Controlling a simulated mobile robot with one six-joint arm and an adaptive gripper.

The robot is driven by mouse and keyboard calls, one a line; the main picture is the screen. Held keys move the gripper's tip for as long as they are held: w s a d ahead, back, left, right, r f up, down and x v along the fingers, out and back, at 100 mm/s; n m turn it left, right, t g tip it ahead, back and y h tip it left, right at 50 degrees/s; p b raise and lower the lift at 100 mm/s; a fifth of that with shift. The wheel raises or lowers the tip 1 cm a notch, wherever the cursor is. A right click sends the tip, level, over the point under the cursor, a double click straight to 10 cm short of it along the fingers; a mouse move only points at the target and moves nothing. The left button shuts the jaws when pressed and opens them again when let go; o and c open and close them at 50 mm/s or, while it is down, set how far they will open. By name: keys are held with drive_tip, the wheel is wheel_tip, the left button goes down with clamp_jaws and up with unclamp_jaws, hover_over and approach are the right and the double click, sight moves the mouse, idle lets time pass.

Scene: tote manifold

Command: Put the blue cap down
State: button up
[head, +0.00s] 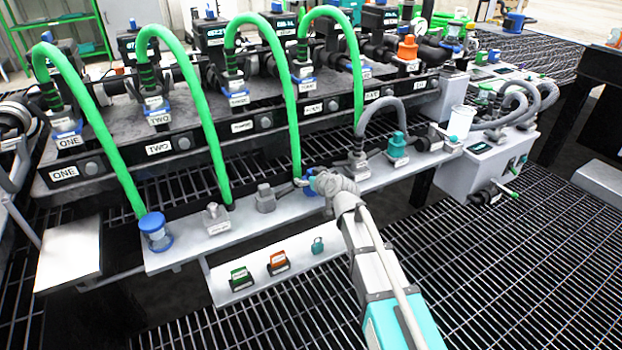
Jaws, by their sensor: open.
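A small blue piece, which looks like the blue cap (309,190), shows at the tip of my gripper (304,182), above the grey shelf (390,180). The gripper covers part of it. I cannot tell whether it rests on a fitting or the shelf. My gripper is open and reaches in from the lower right, with its fingers beside the blue piece.
Green hoses (194,90) arch from the manifold down to the shelf. Bare metal fittings (216,216) stand left of my gripper. A lower ledge (232,293) holds a green block (241,278), an orange block (278,262) and a teal tag (318,245). A grey box (486,168) stands right.

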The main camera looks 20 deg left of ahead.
drive_tip(key=shift+r, duration=0.2)
drive_tip(key=p+v, duration=0.5)
drive_tip(key=v, duration=0.7)
idle(0.8)
drive_tip(key=s+d+f+m+g+h, duration=0.1)
drive_tip(key=d+f+m+g+h, duration=0.2)
drive_tip(key=d, duration=0.7)
drive_tip(key=s+d+f+m+g+h, duration=0.1)
drive_tip(key=s+d+f+h, duration=0.15)
drive_tip(key=d+f, duration=0.6)
drive_tip(key=s+d+m+g+h, duration=0.2)
drive_tip(key=s+d+m, duration=0.1)
drive_tip(key=d, duration=0.6)
drive_tip(key=s+d+m+g+h, duration=0.2)
drive_tip(key=s+d, duration=0.2)
drive_tip(key=d, duration=0.6)
drive_tip(key=shift+s+d+m+g+h, duration=0.25)
drive_tip(key=shift+s+m+g+h, duration=0.05)
drive_tip(key=shift+m+g+h, duration=0.1)
